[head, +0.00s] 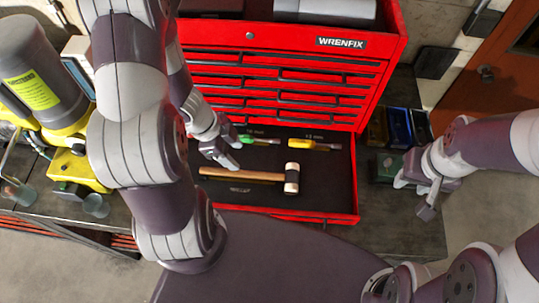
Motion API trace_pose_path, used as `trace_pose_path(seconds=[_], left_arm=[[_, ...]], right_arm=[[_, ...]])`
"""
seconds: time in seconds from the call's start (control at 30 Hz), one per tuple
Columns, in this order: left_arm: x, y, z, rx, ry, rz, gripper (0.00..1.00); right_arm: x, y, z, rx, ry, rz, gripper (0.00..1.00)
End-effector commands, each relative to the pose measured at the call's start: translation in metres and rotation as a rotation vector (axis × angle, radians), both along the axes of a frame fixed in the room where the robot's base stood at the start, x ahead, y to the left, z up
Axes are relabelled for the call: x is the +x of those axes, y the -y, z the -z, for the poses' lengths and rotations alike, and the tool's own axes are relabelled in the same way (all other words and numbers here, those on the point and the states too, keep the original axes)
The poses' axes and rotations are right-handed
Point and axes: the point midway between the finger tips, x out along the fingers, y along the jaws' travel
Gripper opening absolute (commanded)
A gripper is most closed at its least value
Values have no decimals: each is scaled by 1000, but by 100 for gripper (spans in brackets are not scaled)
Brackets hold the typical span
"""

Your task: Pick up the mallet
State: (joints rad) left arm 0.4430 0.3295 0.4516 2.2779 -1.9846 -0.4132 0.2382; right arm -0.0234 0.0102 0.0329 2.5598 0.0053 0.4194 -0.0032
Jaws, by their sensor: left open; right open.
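The mallet (262,177) lies in the open bottom drawer (327,185) of the red tool chest. Its wooden handle points left and its black head with pale faces is at the right. My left gripper (233,157) is open, with its fingers above and close to the left part of the handle; I cannot tell whether it touches. My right gripper (414,201) is open and empty, to the right of the drawer and apart from the mallet.
A green-handled tool (247,139) and a yellow-handled tool (302,143) lie behind the mallet in the drawer. The red tool chest (376,82) rises behind. A yellow machine (75,170) stands on a bench at the left. A brown door (500,75) is at the right.

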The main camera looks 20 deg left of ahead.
Motion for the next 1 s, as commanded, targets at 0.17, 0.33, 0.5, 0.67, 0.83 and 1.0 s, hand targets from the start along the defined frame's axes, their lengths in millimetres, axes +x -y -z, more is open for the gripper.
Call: trace_pose_path(seconds=[0.17,0.33,0.5,0.67,0.83,1.0], left_arm=[[3,17,48,-6,-4,15,56],[6,25,67,-3,-3,13,56],[9,32,95,-3,-4,13,56],[11,40,115,-1,-2,13,56],[12,40,116,-1,-2,11,56],[12,40,116,-1,-2,11,24]], right_arm=[[0,0,33,0,-2,0,41],[0,0,40,0,-2,0,41],[1,0,50,0,-1,0,41],[1,0,55,0,-1,0,41],[1,0,54,0,-1,0,41],[1,0,54,0,-1,0,41]])
